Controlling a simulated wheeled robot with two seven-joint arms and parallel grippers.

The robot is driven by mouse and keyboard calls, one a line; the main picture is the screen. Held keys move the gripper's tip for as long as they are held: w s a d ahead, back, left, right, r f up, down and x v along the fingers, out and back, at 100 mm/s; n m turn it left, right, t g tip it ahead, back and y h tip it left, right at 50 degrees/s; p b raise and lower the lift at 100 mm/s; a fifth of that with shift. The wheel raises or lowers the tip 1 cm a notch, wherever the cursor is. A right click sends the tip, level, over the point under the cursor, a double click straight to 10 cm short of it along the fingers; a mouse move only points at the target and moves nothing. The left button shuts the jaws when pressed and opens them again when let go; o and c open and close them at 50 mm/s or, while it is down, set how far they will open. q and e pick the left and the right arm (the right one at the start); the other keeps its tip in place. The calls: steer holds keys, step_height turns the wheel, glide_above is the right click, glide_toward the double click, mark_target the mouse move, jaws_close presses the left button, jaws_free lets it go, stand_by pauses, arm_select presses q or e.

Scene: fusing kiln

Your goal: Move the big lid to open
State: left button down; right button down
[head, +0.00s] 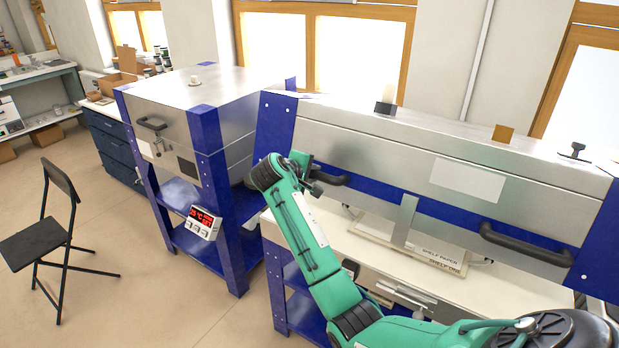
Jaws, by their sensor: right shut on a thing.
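The big lid (405,160) is a wide silver panel with blue corners and a blue lower band, on the large kiln at the right. It has a black handle at its left (336,179) and another at its right (540,247). A pale bed with shelf paper (420,248) shows below the lid's front edge; I cannot tell how far the lid is raised. My right gripper (314,181) is shut on the left handle, with its fingers partly hidden by my wrist. My left gripper is not in view.
A smaller silver kiln (185,115) on a blue stand (212,195) is close to my wrist on the left. A black folding chair (45,240) stands at the far left. The floor between them is clear.

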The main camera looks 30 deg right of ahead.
mark_target(330, 118)
steer(key=shift+y, duration=0.4)
steer(key=d+r+p, duration=0.1)
steer(key=r+p, duration=0.1)
steer(key=r, duration=0.2)
steer(key=w+d+r+p, duration=0.1)
steer(key=d+r+p, duration=0.1)
steer(key=r, duration=0.3)
steer(key=w+d+r+p, duration=0.1)
steer(key=d+r+p, duration=0.1)
steer(key=r+p, duration=0.2)
steer(key=shift+r, duration=0.2)
steer(key=shift+w+d+r+p, duration=0.25)
steer(key=shift+d+r+p, duration=0.4)
steer(key=shift+r, duration=0.2)
steer(key=c, duration=1.3)
jaws_free()
steer(key=shift+g, duration=0.3)
steer(key=shift+o, duration=0.2)
steer(key=shift+f, duration=0.1)
steer(key=shift+a, duration=0.1)
